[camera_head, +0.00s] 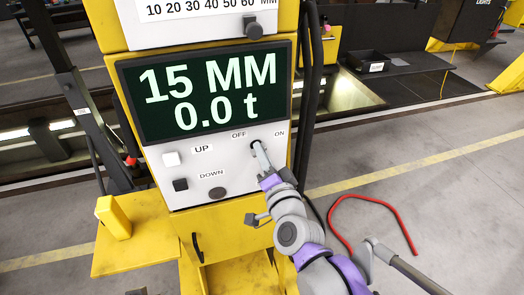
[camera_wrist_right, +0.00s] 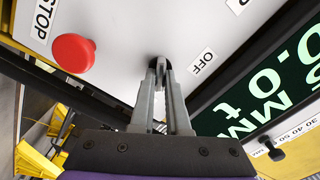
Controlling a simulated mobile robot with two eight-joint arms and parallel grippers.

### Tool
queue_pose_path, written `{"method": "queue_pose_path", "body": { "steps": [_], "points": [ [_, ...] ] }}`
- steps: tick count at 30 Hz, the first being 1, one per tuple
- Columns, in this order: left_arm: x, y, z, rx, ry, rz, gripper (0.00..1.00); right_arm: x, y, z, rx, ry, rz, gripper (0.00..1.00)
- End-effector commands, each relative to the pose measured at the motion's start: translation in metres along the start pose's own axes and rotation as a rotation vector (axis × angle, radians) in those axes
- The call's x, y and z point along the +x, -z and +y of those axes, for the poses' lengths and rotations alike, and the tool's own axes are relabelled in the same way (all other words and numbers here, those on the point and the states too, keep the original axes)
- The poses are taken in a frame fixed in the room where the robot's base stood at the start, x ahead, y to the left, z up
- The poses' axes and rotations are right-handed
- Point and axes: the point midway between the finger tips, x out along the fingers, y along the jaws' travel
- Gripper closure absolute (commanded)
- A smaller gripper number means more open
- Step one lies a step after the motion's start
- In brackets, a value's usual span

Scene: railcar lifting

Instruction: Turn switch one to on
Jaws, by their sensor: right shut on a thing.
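The control panel (camera_head: 225,150) is a white face on a yellow post. Its switch (camera_head: 254,145) is a small dark part between the OFF label (camera_head: 239,135) and the ON label (camera_head: 279,133). My right gripper (camera_head: 260,152) reaches up to it from below right, with its grey fingers shut on it. In the right wrist view the fingertips (camera_wrist_right: 160,66) meet at the switch, left of the OFF label (camera_wrist_right: 203,61). They hide most of the switch, so I cannot tell which way it is turned. My left gripper is not in view.
Above the switch a display (camera_head: 208,92) reads 15 MM and 0.0 t. UP and DOWN buttons (camera_head: 171,159) sit to the left. The right wrist view shows a red stop button (camera_wrist_right: 73,53). A red hose (camera_head: 375,205) lies on the floor at the right.

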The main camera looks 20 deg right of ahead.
Motion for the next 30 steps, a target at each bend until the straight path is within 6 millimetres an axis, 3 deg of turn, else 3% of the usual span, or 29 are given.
{"method": "queue_pose_path", "body": {
  "steps": [19, 20, 24, 30],
  "points": [
    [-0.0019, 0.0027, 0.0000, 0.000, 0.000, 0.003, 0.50, 0.0001, 0.0002, 0.0002, 0.056, 0.000, 0.001, 1.00],
    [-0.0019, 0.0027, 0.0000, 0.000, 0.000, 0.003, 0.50, 0.0001, 0.0002, 0.0002, 0.056, 0.000, 0.001, 0.85],
    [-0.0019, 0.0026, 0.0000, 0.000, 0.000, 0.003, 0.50, 0.0001, 0.0001, 0.0002, 0.055, 0.000, 0.001, 0.59],
    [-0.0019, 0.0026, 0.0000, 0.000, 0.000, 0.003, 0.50, 0.0000, 0.0001, 0.0002, 0.054, 0.000, 0.000, 0.56]
  ]
}}
